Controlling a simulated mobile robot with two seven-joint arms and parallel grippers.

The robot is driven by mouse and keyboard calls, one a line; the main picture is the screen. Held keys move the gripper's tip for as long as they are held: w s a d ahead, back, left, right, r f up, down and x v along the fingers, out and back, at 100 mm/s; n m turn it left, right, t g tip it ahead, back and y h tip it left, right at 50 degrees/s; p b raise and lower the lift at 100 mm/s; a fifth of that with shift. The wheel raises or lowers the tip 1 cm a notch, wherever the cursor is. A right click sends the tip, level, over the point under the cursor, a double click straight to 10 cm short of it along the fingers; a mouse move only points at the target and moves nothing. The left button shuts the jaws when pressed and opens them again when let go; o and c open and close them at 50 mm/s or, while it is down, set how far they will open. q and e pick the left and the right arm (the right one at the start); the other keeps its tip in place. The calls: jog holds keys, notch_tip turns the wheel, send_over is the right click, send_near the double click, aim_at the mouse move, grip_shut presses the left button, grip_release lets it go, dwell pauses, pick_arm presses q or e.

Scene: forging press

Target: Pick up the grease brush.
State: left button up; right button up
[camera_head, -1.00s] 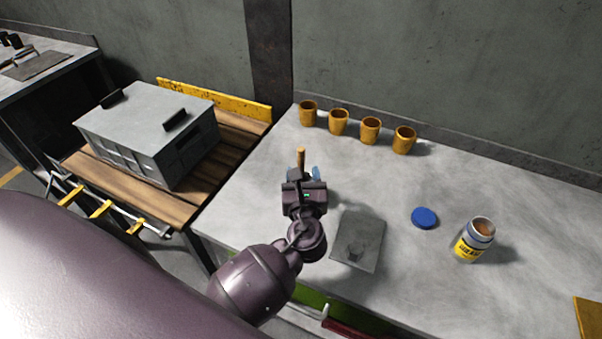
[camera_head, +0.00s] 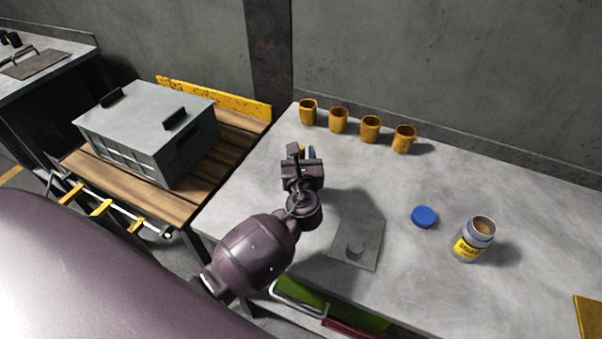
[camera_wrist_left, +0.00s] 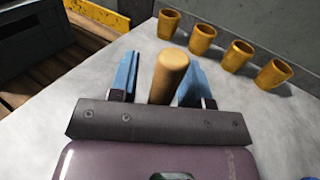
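The grease brush shows as a tan wooden handle (camera_wrist_left: 168,75) between the fingers in the left wrist view. In the head view only a small tan piece (camera_head: 303,149) shows at the gripper's far end; the bristles are not discernible. My left gripper (camera_head: 303,153) is low over the table's left part. Its blue fingers (camera_wrist_left: 160,80) stand on either side of the handle in the wrist view. My right gripper is not in view.
Several orange cups (camera_head: 370,128) stand along the table's (camera_head: 540,225) back. A grey crate (camera_head: 145,120) sits on a wooden bench at left.

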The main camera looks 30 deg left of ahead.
pick_arm(q)
grip_shut()
